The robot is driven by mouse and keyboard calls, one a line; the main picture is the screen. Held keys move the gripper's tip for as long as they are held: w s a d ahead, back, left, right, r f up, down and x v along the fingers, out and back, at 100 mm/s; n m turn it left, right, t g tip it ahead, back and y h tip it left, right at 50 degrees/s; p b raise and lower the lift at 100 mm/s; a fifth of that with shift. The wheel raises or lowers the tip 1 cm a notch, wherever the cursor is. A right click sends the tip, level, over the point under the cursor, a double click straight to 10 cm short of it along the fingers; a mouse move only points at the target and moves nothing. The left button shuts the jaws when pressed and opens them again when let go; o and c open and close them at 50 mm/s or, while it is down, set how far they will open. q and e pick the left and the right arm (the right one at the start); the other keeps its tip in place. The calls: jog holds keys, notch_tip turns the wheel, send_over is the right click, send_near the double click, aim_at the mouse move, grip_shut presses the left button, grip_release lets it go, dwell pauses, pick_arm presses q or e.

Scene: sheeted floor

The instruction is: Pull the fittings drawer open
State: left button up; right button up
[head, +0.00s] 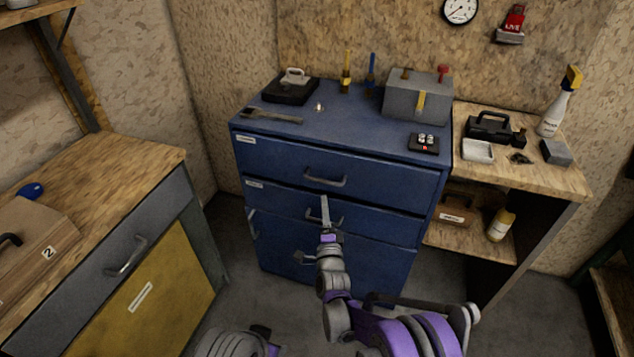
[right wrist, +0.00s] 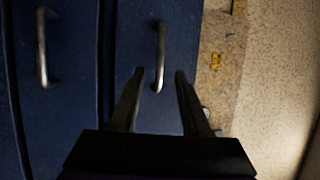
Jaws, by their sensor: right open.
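The blue cabinet (head: 403,237) has two drawers above a lower front. The upper drawer (head: 275,161) and the lower drawer (head: 385,217) each have a small label, too small to read, so I cannot tell which is the fittings drawer. Both look shut. The upper drawer's bar handle (head: 325,181) shows clear; the lower one is partly hidden by my right gripper (head: 323,200). In the right wrist view my right gripper (right wrist: 159,76) is open and empty, with one bar handle (right wrist: 160,57) ahead between its fingertips and another handle (right wrist: 41,47) to the left.
A grey box (head: 405,101), a wrench (head: 272,116) and small items stand on the cabinet top. A wooden bench (head: 563,179) adjoins on the right. A workbench with a grey drawer (head: 100,283) stands on the left. Bare floor (head: 225,238) lies between.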

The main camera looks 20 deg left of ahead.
aim_at(323, 181)
jog(key=x, duration=1)
jog(key=shift+d, duration=0.1)
grip_shut()
dwell(1.1)
